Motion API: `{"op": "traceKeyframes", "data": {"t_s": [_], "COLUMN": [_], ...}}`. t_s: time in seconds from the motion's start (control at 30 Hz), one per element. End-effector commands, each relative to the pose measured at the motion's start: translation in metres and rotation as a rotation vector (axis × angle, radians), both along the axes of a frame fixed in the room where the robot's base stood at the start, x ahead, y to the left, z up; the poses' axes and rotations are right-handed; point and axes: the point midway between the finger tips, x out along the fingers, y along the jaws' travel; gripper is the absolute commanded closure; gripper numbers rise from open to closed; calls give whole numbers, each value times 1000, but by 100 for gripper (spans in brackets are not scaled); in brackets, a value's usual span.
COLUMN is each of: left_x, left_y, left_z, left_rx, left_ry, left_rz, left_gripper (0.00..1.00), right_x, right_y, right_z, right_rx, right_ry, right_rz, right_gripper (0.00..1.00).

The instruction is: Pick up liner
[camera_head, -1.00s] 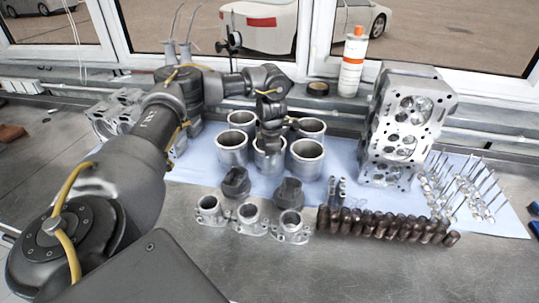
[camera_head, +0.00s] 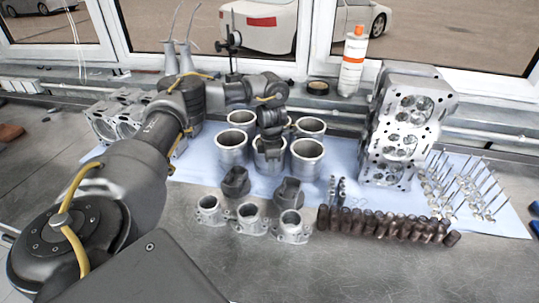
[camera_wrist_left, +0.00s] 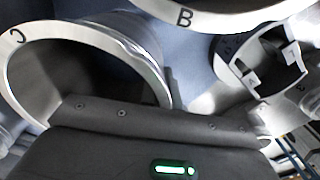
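Several open metal cylinder liners stand upright on a blue sheet: front middle (camera_head: 269,163), front right (camera_head: 306,159), front left (camera_head: 233,150), back left (camera_head: 241,119) and back right (camera_head: 311,127). My left gripper (camera_head: 270,138) points down at the rim of the front middle liner. In the left wrist view, a liner marked C (camera_wrist_left: 152,63) is at left and one marked B (camera_wrist_left: 205,17) is at the top. The gripper's dark body covers the lower part of that view. Its fingertips are hidden, so its opening and any contact are unclear. My right gripper is not in view.
Dark pistons (camera_head: 287,192) and small metal housings (camera_head: 250,219) stand in front. A row of brown cylinders (camera_head: 385,226), a cylinder head (camera_head: 397,130) and valves (camera_head: 462,190) are to the right. A bottle (camera_head: 352,62) stands behind. The front bench (camera_head: 350,275) is clear.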

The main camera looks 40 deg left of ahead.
Motion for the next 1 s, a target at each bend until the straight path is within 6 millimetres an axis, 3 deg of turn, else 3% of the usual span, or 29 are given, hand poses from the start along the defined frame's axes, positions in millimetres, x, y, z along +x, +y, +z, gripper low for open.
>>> {"op": "traceKeyframes", "data": {"t_s": [0.37,0.57,0.8,1.0], "left_x": [1,2,-43,-75], "left_y": [0,0,3,5], "left_z": [8,36,88,103], "left_rx": [1,2,0,-1], "left_ry": [-3,-8,-7,-3], "left_rz": [-1,-3,-3,-3], "left_gripper": [100,100,100,100], "right_x": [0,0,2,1], "right_y": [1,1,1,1], "right_z": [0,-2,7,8], "right_rx": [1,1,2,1], "right_ry": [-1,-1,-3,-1], "right_rz": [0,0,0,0], "right_gripper": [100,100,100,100]}}
